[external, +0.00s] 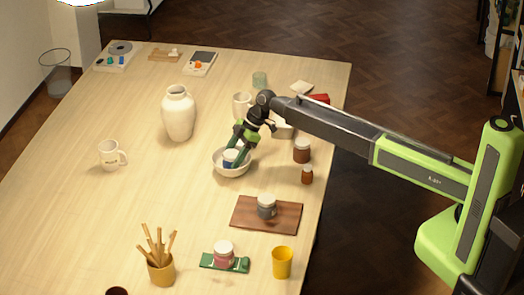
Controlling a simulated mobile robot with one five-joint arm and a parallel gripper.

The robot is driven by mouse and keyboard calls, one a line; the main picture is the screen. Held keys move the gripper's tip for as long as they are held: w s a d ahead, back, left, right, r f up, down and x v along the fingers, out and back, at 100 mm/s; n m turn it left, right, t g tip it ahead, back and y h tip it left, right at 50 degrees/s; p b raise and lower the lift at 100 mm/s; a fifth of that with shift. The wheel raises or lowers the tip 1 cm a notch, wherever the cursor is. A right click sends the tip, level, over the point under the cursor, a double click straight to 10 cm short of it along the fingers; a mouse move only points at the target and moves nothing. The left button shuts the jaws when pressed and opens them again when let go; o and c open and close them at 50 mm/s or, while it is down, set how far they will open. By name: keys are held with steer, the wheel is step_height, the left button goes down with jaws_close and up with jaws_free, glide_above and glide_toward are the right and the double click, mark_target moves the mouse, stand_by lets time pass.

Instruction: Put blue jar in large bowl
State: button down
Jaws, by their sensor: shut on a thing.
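The blue jar (230,158) has a light lid and is inside the white large bowl (233,172) near the middle of the table. My gripper (234,152) reaches down into the bowl from the upper right and is shut on the blue jar. The jar's lower part is hidden by the bowl's rim and the fingers. I cannot tell whether the jar touches the bowl's bottom.
A white vase (178,113) and a mug (111,155) stand to the left. Brown jars (302,151) stand to the right. A grey jar (266,206) is on a wooden board (284,216) in front. The table between bowl and mug is clear.

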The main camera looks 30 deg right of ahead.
steer(key=c, duration=0.9)
jaws_free()
steer(key=shift+f, duration=0.15)
steer(key=o, duration=0.4)
steer(key=shift+o, duration=0.2)
steer(key=shift+r, duration=0.2)
steer(key=shift+r, duration=0.3)
steer(key=p+v, duration=1)
steer(key=v, duration=0.1)
steer(key=shift+d, duration=0.25)
steer(key=shift+r, duration=0.15)
